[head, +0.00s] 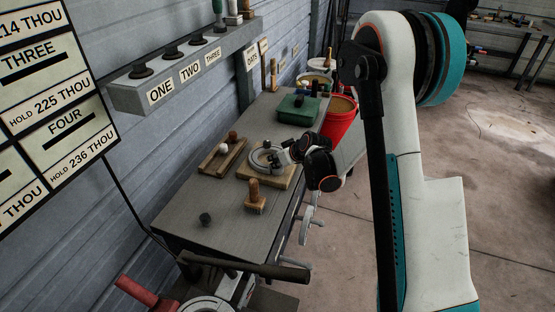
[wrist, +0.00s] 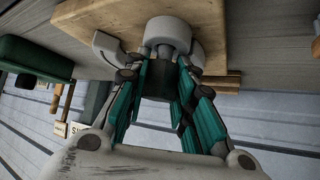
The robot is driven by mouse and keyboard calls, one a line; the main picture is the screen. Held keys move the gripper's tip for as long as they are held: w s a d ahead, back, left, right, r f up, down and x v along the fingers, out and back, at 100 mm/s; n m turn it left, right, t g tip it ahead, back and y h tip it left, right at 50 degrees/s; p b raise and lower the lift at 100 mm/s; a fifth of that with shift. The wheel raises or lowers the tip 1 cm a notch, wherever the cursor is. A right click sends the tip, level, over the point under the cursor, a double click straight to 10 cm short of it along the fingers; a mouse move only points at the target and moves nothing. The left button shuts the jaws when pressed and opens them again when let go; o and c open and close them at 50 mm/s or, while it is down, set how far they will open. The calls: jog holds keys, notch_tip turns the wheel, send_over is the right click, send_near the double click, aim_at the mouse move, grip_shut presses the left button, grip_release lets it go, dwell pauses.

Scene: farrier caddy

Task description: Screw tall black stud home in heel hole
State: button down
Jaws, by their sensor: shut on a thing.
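A grey horseshoe (head: 258,163) lies on a wooden board (head: 283,181) on the bench. My gripper (head: 283,154) is at the horseshoe's right side, low over the board. In the wrist view the teal fingers of my gripper (wrist: 164,70) are shut on a dark cylinder, the black stud (wrist: 158,85). The horseshoe (wrist: 108,47) shows just beyond the fingertips, on the board (wrist: 90,18). A pale round part (wrist: 168,32) stands beyond the fingertips. The heel hole and the stud's far end are hidden, so I cannot tell how deep it sits.
A wooden block with an upright peg (head: 254,195) stands near the board. A green box (head: 298,110) and red bucket (head: 340,122) are behind.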

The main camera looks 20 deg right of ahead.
jog(key=shift+a, duration=0.1)
jog(key=m+h, duration=0.4)
jog(key=m, duration=0.1)
jog(key=shift+t, duration=0.3)
jog(key=shift+f+m+g+h, duration=0.1)
jog(key=shift+m+g+h, duration=0.4)
jog(key=shift+m+h, duration=1.7)
jog(key=shift+y, duration=0.3)
jog(key=c, duration=1.3)
grip_release()
jog(key=shift+n+t+y, duration=0.3)
jog(key=shift+n+y, duration=2.1)
jog(key=shift+n, duration=0.3)
